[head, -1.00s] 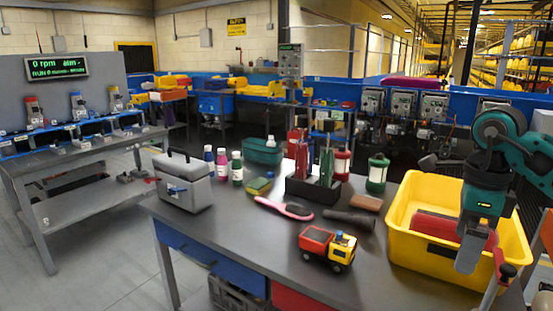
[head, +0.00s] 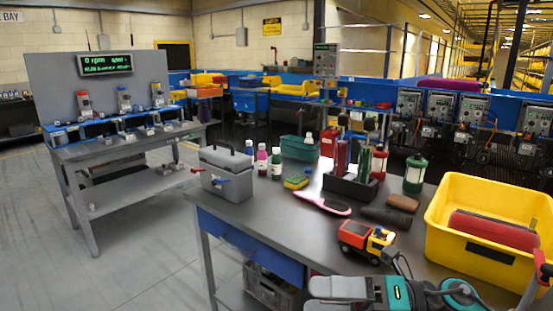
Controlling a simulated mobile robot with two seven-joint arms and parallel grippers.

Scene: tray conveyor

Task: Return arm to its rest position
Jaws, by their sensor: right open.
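My right gripper (head: 320,295) is low at the bottom of the head view, in front of the table's near edge. Its grey fingers point left, and it looks open with nothing between them. The teal wrist and arm come in from the right, below the toy truck and the yellow bin. My left gripper is out of view.
A yellow bin (head: 470,250) with a red item (head: 492,230) stands right. Open floor (head: 140,262) lies left.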

